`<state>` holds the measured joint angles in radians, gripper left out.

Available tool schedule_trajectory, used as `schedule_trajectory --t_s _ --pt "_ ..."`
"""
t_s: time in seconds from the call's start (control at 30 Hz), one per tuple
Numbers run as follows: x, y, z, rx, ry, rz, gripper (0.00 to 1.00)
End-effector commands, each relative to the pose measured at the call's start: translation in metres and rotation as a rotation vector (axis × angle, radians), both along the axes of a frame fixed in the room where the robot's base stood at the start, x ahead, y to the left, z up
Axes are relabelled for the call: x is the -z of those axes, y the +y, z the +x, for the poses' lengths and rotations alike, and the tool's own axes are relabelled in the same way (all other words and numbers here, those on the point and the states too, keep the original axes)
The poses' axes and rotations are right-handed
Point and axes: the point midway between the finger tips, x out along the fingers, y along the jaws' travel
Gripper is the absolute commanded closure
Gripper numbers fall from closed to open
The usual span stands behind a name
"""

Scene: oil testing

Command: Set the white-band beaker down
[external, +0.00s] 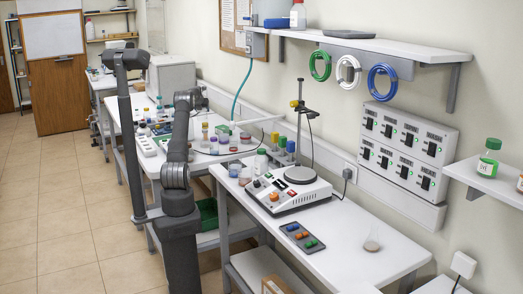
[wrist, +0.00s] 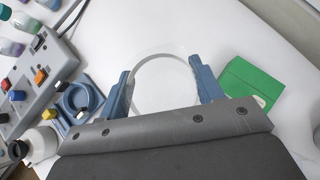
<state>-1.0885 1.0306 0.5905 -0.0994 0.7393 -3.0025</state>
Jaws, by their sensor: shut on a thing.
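In the wrist view my gripper (wrist: 165,88) has its two blue fingers on either side of a clear round beaker (wrist: 165,72) and is shut on it. The beaker shows from above as a pale circle with a whitish rim against the white table. Its lower part is hidden by the gripper body, and I cannot tell whether its base touches the table. In the external view my arm reaches over the far bench; the fingers and the held beaker cannot be made out there.
In the wrist view a grey switch box (wrist: 35,75) with coloured knobs and a blue ring-shaped holder (wrist: 80,100) lie left. A white bottle (wrist: 40,143) stands lower left. A green flat object (wrist: 250,83) lies right. White table (wrist: 190,22) is clear beyond the beaker.

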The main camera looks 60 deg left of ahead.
Motion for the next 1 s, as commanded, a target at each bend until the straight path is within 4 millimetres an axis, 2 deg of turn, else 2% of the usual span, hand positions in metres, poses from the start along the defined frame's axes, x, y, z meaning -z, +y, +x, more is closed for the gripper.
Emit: schedule_trajectory --t_s 0.17,0.7,1.0 --pt "0.014 0.012 -0.011 -0.022 0.001 0.000 0.68" --pt "0.085 0.012 -0.010 -0.027 0.002 0.000 0.68" --pt "0.088 0.012 -0.010 -0.025 0.001 0.001 0.68"
